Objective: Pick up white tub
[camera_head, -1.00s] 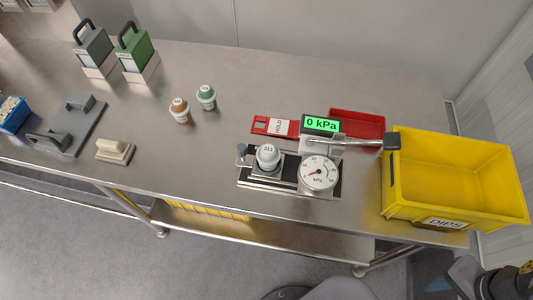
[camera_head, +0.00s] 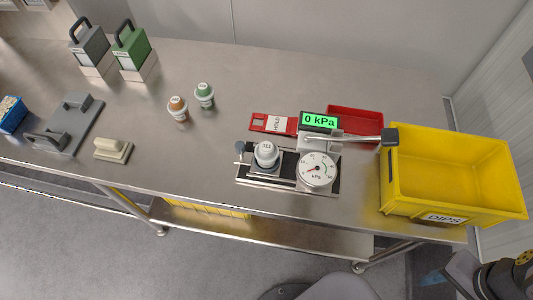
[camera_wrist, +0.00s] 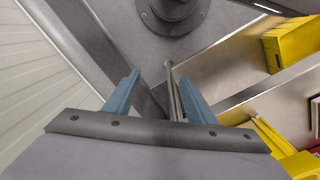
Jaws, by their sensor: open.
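The white tub (camera_head: 266,153), with a pale numbered lid, sits upright in the holder of a test rig on the steel bench, just left of a round pressure gauge. My gripper (camera_wrist: 155,80) shows in the wrist view as two blue-grey fingers, spread apart with nothing between them. The wrist view does not show the tub. In the head view only part of my arm shows at the lower right corner, far from the tub.
The gauge (camera_head: 317,169) and a green "0 kPa" display (camera_head: 319,121) adjoin the tub. A lever reaches right toward the yellow DIPS crate (camera_head: 475,207).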

